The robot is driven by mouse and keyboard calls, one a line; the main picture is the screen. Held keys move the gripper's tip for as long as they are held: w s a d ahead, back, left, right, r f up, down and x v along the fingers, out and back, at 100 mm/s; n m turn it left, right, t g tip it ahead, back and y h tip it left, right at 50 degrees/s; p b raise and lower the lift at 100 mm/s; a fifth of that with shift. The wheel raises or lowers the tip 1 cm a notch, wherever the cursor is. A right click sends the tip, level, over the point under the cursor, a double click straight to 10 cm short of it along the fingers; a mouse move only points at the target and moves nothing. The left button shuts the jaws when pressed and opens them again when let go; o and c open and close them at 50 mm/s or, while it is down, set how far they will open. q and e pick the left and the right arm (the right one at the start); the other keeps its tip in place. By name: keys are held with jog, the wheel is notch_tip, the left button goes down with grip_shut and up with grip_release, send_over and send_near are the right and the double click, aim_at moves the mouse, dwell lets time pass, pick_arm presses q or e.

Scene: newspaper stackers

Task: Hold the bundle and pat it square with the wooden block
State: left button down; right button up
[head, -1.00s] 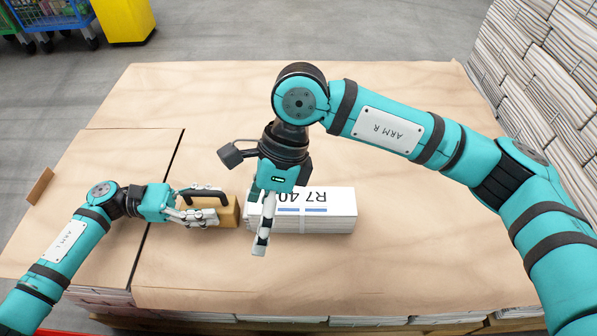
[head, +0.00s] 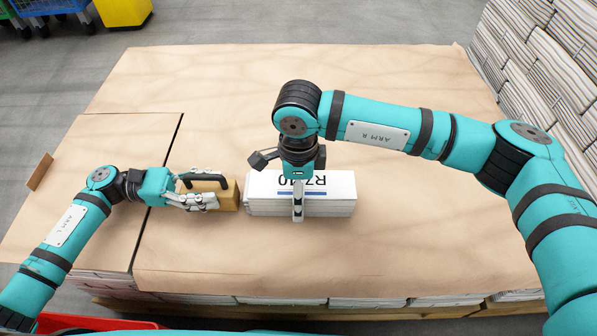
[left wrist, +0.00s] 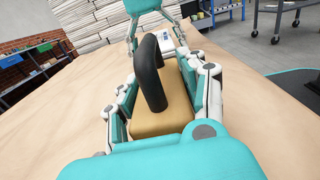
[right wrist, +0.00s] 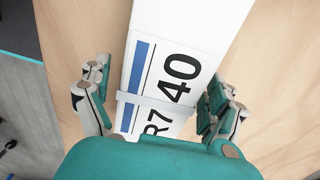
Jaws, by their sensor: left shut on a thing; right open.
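The bundle (head: 325,205) is a white block of stacked papers with "R7 40" and a blue stripe on top. It lies flat on the brown paper-covered table, and a band crosses it in the right wrist view (right wrist: 150,103). My right gripper (head: 298,213) is open above it, with fingers at either side of the bundle in the right wrist view (right wrist: 160,105). The wooden block (head: 229,193) has a black arched handle and stands left of the bundle with a small gap. My left gripper (head: 205,202) is shut on the block, also seen in the left wrist view (left wrist: 160,128).
The brown paper-covered table (head: 400,245) is clear in front of and behind the bundle. Stacked newspapers (head: 545,70) rise at the right. A small brown upright piece (head: 40,171) stands at the left edge. A yellow bin (head: 124,12) stands on the floor behind.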

jog(key=shift+f, duration=1.05)
jog(key=c, duration=1.7)
pick_arm(q)
jog(key=shift+w+d, duration=0.1)
jog(key=shift+d, duration=1.35)
pick_arm(e)
jog(key=shift+r, duration=0.1)
pick_arm(q)
jog(key=shift+a, duration=0.15)
jog(key=shift+a, duration=1.65)
jog(key=shift+r, duration=0.15)
